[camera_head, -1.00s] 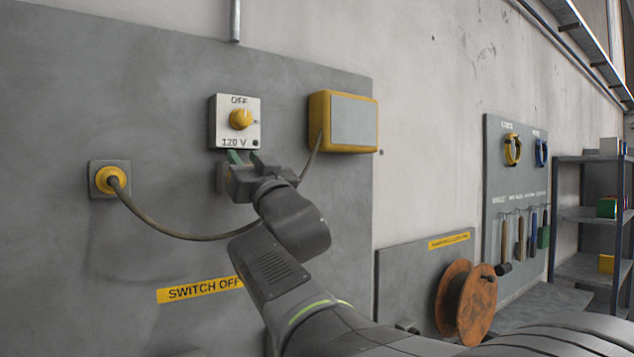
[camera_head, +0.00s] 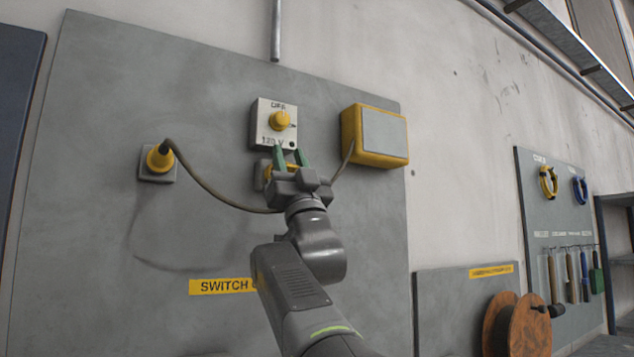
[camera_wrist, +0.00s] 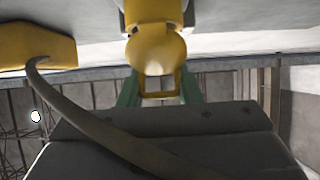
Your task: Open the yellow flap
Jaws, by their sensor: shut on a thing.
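A yellow part that looks like the flap (camera_head: 267,172) shows at a small grey socket just below the white switch box; my gripper hides most of it. In the wrist view a rounded yellow piece, apparently the flap (camera_wrist: 155,52), stands at the tips of my green fingers. My gripper (camera_head: 289,154) is at the socket, shut on the yellow part, which also shows between the fingers in the wrist view (camera_wrist: 160,88). The flap's exact angle is hard to tell. The white switch box (camera_head: 274,125) has a yellow knob (camera_head: 280,121) and reads OFF, 120 V.
A yellow box (camera_head: 375,136) is at the right of the socket. In the wrist view the cable (camera_wrist: 95,127) crosses in front of my gripper.

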